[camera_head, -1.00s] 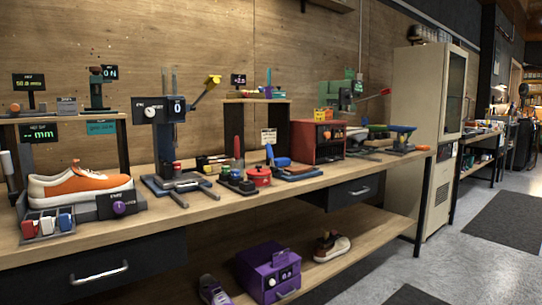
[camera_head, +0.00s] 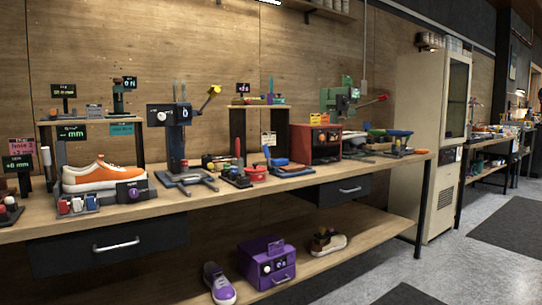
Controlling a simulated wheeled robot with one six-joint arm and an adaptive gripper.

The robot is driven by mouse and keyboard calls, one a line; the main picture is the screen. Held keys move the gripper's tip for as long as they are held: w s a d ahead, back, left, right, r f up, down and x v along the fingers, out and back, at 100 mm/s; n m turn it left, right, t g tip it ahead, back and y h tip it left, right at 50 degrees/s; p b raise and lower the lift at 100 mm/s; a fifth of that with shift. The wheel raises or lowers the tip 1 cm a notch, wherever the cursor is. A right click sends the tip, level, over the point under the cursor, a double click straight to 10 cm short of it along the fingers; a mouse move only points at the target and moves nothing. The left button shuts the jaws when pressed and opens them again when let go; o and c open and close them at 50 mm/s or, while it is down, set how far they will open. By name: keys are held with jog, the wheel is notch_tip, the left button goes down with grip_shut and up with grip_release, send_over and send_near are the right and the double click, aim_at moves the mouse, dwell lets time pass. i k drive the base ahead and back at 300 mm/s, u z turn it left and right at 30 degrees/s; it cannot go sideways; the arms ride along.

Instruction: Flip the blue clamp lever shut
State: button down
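Two blue parts on the workbench could be the blue clamp lever; I cannot tell which. One is a small upright blue piece (camera_head: 267,152) at mid-bench, beside a flat holder with blue and brown parts (camera_head: 290,168). The other is a blue bar (camera_head: 400,132), lying roughly level on a low grey stand at the bench's right end. Both are too small to show a hinge or clear contact. My gripper is not in view.
The long wooden workbench (camera_head: 225,195) runs along the wall. An orange-and-white sneaker (camera_head: 105,174), a grey press with a yellow-knobbed lever (camera_head: 178,135) and a red box (camera_head: 316,146) stand on it. A purple box (camera_head: 267,264) sits on the lower shelf. Grey floor (camera_head: 400,265) is open at right.

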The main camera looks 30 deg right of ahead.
aim_at(266, 155)
jog(key=z, duration=0.35)
jog(key=i, duration=1.3)
jog(key=u, duration=0.2)
